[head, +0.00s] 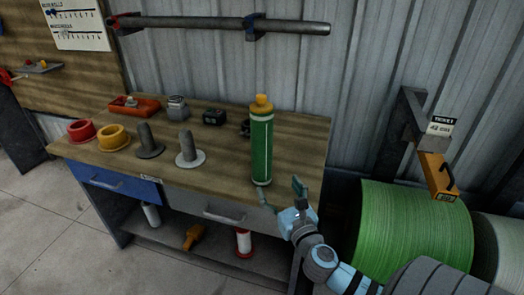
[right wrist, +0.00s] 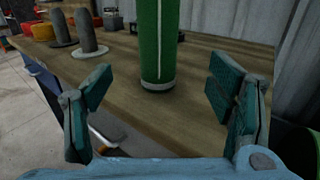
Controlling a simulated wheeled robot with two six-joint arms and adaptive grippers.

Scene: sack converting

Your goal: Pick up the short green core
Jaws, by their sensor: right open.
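The short green core (head: 262,150) stands upright near the right front edge of the wooden bench. It is a green cylinder with a pale vertical line and a yellow top. In the right wrist view the core (right wrist: 160,45) is ahead, between the lines of the two fingers, with its upper part cut off. My right gripper (head: 281,194) is open and empty at the bench's front edge, just in front of the core and apart from it. Its spread fingers also show in the right wrist view (right wrist: 162,85). My left gripper is in neither view.
The bench (head: 225,180) also bears two grey spindles (head: 187,145), red and yellow rings (head: 113,136), an orange tool (head: 134,106) and small dark items. A large green roll (head: 415,220) stands right of the bench. A metal bar (head: 220,24) hangs on the wall above.

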